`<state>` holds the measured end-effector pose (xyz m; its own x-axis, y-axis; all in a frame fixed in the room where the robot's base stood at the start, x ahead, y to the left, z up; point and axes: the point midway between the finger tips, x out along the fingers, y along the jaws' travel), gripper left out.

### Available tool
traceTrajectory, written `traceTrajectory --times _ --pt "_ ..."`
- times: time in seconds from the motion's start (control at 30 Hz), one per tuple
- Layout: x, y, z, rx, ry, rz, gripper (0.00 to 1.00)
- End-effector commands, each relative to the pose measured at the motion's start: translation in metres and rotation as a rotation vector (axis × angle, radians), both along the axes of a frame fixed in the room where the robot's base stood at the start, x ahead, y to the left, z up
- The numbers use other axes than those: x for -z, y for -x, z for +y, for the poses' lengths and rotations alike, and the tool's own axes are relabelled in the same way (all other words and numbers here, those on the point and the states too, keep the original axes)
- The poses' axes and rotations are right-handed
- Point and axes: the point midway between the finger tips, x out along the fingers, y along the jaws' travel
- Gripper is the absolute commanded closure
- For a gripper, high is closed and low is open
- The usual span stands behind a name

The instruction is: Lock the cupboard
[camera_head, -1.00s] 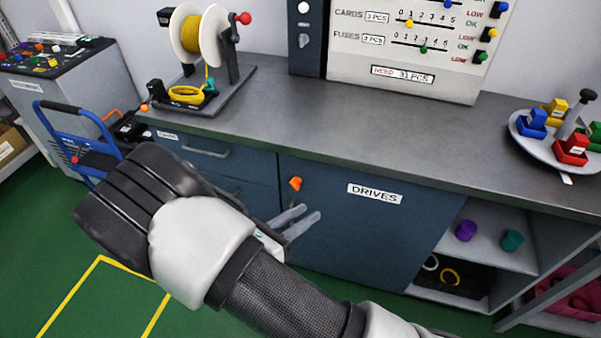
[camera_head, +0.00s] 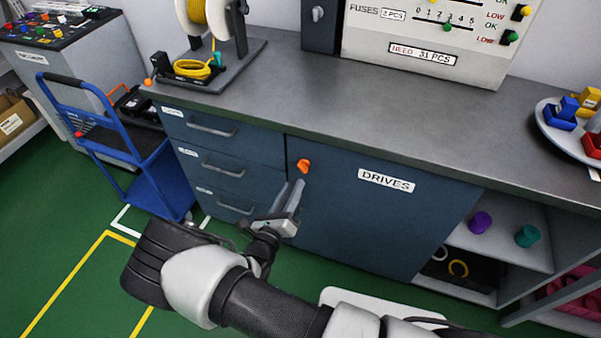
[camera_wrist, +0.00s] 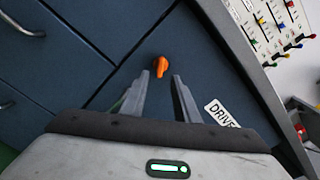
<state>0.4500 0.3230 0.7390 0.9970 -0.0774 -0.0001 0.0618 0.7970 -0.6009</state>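The cupboard is a dark blue door (camera_head: 360,225) with a white DRIVES label (camera_head: 386,180), and it looks closed. An orange knob (camera_head: 304,165) sits at its upper left corner. The knob also shows in the wrist view (camera_wrist: 161,66), just beyond the fingertips. My gripper (camera_head: 293,190) is in front of the door's left edge, a little below the knob. In the wrist view its two fingers (camera_wrist: 162,82) stand apart with nothing between them. The fingertips look apart from the knob.
Drawers with grey handles (camera_head: 225,170) are left of the door. Open shelves (camera_head: 500,245) with purple and teal pieces are to the right. The grey worktop (camera_head: 330,100) overhangs above. A blue trolley (camera_head: 155,170) stands at the left. Green floor lies clear in front.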

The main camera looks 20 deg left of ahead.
Motion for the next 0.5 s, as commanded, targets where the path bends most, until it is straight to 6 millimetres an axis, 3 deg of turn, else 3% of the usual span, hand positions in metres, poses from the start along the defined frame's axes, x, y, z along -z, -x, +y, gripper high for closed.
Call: traceTrajectory --times 0.2,0.5 --pt "0.0 -0.044 -0.005 0.002 -0.001 -0.002 0.72" --pt "0.0 -0.07 -0.006 0.001 0.0 0.0 0.72"
